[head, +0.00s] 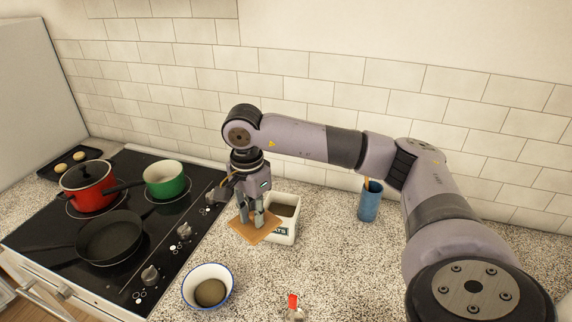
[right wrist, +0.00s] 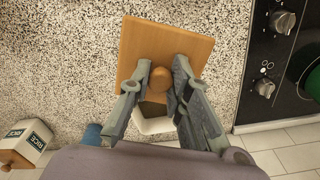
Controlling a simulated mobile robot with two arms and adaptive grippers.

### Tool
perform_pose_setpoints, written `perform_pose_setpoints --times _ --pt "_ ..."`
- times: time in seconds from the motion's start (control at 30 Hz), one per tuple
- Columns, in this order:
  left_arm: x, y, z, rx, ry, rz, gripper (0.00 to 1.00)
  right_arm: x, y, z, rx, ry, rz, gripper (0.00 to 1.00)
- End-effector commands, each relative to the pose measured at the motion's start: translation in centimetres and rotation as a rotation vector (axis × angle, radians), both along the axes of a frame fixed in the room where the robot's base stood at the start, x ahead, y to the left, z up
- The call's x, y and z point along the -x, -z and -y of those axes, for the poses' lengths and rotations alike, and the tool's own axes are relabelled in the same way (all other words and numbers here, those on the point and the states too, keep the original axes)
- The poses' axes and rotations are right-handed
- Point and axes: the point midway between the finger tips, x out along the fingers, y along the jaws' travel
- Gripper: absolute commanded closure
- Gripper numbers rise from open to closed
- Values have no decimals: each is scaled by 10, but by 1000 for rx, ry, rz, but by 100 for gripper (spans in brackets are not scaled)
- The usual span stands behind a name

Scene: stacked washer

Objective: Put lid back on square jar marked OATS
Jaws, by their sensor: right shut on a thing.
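The white square jar (head: 284,232) stands on the speckled counter, its dark opening facing up and its label partly covered so that only "ATS" shows. It also shows in the right wrist view (right wrist: 155,126), mostly hidden behind the lid and fingers. The lid is a flat brown wooden square (head: 268,230) with a round knob (right wrist: 160,78). My right gripper (head: 251,222) is shut on the knob and holds the lid in front and to the left of the jar's opening, not covering it. Whether the lid touches the jar is unclear. My left gripper is not in view.
A blue cup (head: 370,203) stands right of the jar, a bowl (head: 208,270) in front left. The stove (head: 150,215) with red pot (head: 85,190), green pot (head: 165,182) and black pan (head: 110,238) is left. A RICE jar (right wrist: 36,133) shows in the wrist view.

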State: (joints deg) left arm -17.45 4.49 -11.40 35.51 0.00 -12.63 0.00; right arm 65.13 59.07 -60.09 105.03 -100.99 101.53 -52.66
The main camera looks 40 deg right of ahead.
Motion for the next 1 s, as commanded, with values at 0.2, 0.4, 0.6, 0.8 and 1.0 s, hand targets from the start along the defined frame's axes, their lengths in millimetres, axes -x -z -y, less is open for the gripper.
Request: perform_pose_setpoints --times 0.2,0.4,0.6,0.8,1.0 --pt "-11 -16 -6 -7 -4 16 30 -23 -26 72 -11 669 4 100" --pt "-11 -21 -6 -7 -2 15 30 -29 -37 109 -20 1010 3 100" --pt "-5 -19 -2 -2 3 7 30 -30 -36 117 -22 1094 3 100" --pt "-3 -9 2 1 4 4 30 -29 -24 117 -21 1091 2 100" --pt "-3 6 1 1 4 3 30 -29 -5 116 -20 1090 3 100"
